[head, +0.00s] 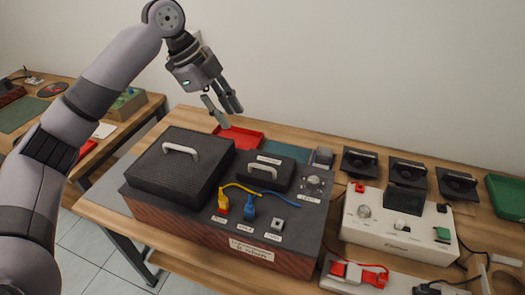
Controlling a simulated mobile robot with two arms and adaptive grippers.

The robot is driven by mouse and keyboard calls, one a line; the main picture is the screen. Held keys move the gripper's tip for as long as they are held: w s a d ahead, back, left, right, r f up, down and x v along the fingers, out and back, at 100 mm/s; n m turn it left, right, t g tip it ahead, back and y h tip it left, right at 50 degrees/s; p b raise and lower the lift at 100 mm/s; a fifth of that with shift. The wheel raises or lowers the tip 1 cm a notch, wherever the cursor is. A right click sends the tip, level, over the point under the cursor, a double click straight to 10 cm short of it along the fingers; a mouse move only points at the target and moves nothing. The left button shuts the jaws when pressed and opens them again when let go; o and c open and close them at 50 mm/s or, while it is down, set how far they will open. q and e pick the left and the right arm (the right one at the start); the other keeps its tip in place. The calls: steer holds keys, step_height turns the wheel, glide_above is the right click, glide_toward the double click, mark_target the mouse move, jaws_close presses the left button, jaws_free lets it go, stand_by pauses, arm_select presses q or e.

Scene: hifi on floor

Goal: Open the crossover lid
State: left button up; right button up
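A dark box with reddish-brown sides (205,238) stands on the wooden table. On its top left is a large black textured lid (170,180) with a white handle (181,149), lying shut. To its right is a smaller black lid (283,179) with a pale handle (265,169) and a small label, also shut. The labels are too small to read, so I cannot tell which lid is named crossover. My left gripper (222,113) is open and empty, in the air above the back of the box, touching neither handle. My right gripper is out of view.
Yellow (222,200) and blue (249,208) plugs with cables stand in front of the smaller lid. A knob (314,181) is at its right. A red tray (239,137) lies behind. A white device (385,226) and several black stands are at the right.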

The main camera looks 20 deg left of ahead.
arm_select(q)
step_height(320, 180, down, 3)
steer(key=s+d, duration=0.1)
steer(key=d, duration=0.1)
steer(key=p, duration=0.2)
glide_toward(261, 166)
steer(key=x, duration=0.6)
steer(key=shift+d+f, duration=0.15)
steer(key=shift+f, duration=0.05)
steer(key=shift+d+f, duration=0.1)
steer(key=shift+f, duration=0.25)
steer(key=shift+w+d+f, duration=0.1)
steer(key=shift+w+f, duration=0.05)
steer(key=shift+f, duration=0.05)
jaws_close()
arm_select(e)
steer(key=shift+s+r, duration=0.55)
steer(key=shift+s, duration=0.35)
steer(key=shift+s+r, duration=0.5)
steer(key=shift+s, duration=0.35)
